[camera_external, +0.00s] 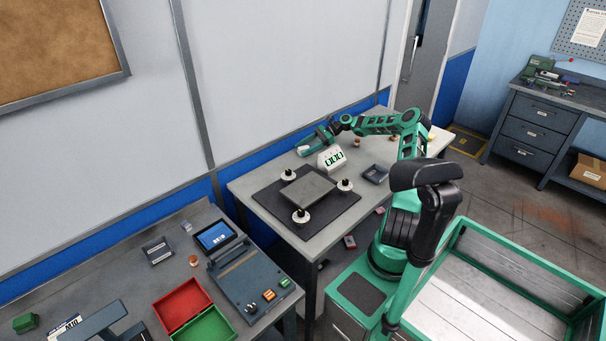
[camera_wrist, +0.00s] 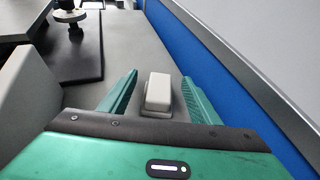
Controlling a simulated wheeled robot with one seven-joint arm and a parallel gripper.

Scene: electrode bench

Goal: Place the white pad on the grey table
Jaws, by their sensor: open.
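The white pad (camera_wrist: 158,88) is a small pale block in the wrist view, between the two green fingers of my gripper (camera_wrist: 160,77). A gap shows on both sides of it, so the fingers are open and not closed on it. It appears to rest on the grey table (camera_wrist: 150,45), close to the wall. The white pad (camera_external: 303,150) shows there as a small pale patch, partly hidden by the fingers.
A white box with green displays (camera_external: 331,158) stands just right of my gripper. A dark mat (camera_external: 318,226) with a grey plate (camera_external: 308,189) and white round clamps lies nearer the front. A small dark tray (camera_external: 375,174) is farther right. The wall (camera_wrist: 210,60) runs close beside my gripper.

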